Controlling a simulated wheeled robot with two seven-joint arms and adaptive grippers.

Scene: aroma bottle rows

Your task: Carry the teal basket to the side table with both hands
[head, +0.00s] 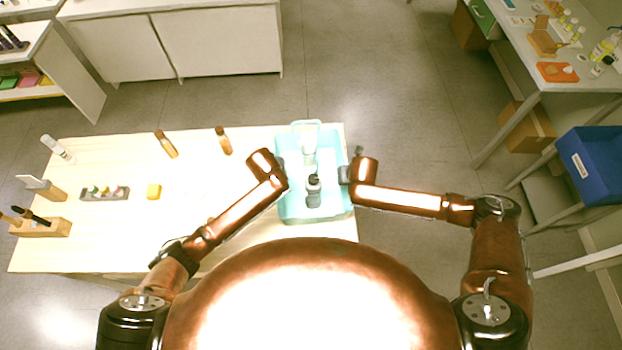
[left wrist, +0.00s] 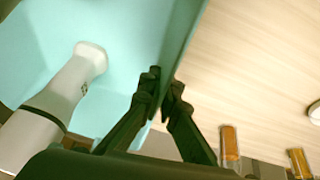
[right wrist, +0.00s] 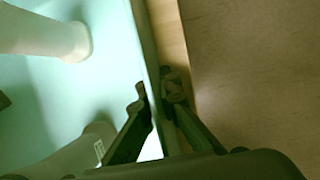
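The teal basket (head: 284,207) stands on the pale wooden table near its right edge, in front of me. Inside it are a white bottle (head: 309,154) and a dark-topped bottle (head: 313,188). My left gripper (head: 281,170) is at the basket's left wall; in the left wrist view its fingertips (left wrist: 164,84) pinch the teal wall (left wrist: 184,42). My right gripper (head: 346,174) is at the right wall; in the right wrist view its fingertips (right wrist: 155,92) lie against both sides of the rim (right wrist: 146,40). The basket's underside is hidden.
At right stand a table with an orange tray (head: 557,72) and a blue crate (head: 592,170). A white cabinet (head: 175,45) is behind. Open floor (head: 400,110) lies between.

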